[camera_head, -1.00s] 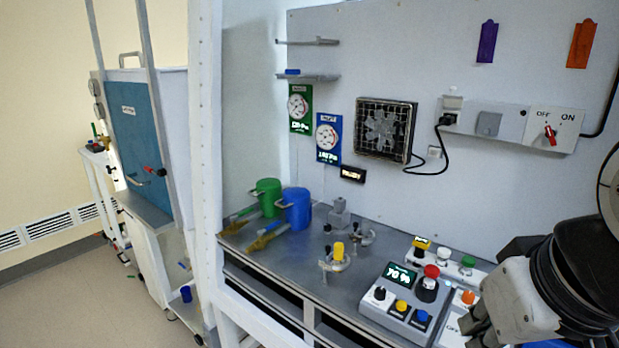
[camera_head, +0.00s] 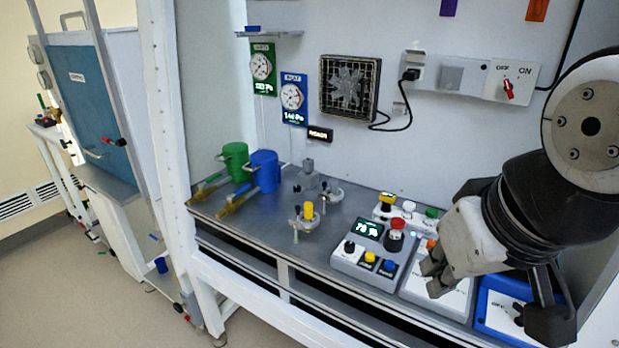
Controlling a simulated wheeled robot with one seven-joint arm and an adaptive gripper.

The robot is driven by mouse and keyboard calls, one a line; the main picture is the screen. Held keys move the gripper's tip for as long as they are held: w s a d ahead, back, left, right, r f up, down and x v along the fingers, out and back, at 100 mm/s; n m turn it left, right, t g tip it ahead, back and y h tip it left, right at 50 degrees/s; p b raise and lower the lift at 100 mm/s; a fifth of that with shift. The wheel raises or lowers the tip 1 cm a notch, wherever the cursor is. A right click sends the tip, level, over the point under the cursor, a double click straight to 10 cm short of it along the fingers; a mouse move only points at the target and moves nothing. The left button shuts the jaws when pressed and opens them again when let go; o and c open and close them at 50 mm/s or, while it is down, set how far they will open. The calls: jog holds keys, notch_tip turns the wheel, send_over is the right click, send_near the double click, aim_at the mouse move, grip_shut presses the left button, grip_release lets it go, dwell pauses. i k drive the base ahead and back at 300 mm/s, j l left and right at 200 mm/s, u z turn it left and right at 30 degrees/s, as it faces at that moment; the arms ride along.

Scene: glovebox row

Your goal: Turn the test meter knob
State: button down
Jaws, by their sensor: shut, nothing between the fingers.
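My gripper (camera_head: 434,279) is shut and empty, at the lower right, pointing down and left over a white panel (camera_head: 415,288). A blue-framed box (camera_head: 487,307) with a white face and OFF lettering sits at the lower right, partly hidden behind my arm. A dark knob (camera_head: 518,308) shows on it. A grey control box (camera_head: 345,256) stands left of my gripper, with a lit display (camera_head: 369,228), a black knob (camera_head: 349,247), a red-topped knob (camera_head: 396,224), and yellow and blue buttons. I cannot tell which of these is the test meter.
A red switch (camera_head: 508,87), a fan (camera_head: 350,88) and two gauges are on the back wall. A white post (camera_head: 170,140) stands left.

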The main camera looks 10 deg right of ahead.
aim_at(349, 246)
jog(key=i+j+z, duration=0.1)
jog(key=z, duration=0.3)
jog(key=i+j+z, duration=0.15)
jog(key=z, duration=0.25)
jog(key=i+j+z, duration=0.1)
jog(key=z, duration=0.3)
